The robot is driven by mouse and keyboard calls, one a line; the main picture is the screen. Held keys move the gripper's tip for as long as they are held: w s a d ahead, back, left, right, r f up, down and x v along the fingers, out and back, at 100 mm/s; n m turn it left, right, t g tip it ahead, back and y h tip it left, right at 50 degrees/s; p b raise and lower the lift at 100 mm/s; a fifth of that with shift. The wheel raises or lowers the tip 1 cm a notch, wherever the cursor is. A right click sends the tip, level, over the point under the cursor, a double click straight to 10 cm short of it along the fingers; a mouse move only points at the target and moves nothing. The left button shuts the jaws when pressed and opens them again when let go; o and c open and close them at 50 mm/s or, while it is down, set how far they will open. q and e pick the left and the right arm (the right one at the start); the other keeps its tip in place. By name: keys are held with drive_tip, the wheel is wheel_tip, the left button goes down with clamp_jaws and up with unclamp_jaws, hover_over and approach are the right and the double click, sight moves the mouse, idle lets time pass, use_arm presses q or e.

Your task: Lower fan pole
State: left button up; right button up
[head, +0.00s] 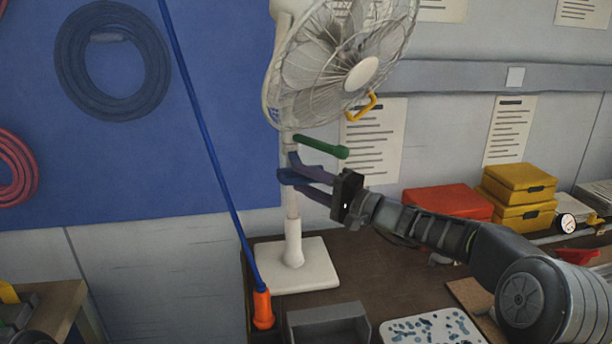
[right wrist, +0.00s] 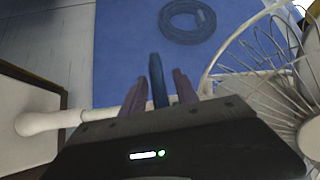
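The white fan stands on a square base (head: 300,268), with its caged head (head: 350,60) tilted at the top of a white pole (head: 292,222). A green lever (head: 322,147) sticks out from the pole below the head, and a yellow handle (head: 362,107) is by the cage. A blue lever (head: 292,177) is lower on the pole. My right gripper (head: 302,173) is at the pole, its purple fingers apart. In the right wrist view the blue lever (right wrist: 158,82) lies between the fingers with narrow gaps; contact is unclear. My left gripper is not seen.
A blue rod (head: 217,160) with an orange end (head: 262,308) leans left of the fan. A grey bin (head: 330,325), a spotted tray (head: 428,328), a red box (head: 447,200) and yellow boxes (head: 518,183) are on the brown bench. The space left of the pole is mostly clear.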

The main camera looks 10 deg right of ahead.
drive_tip(key=shift+c, duration=0.4)
clamp_jaws()
idle(1.0)
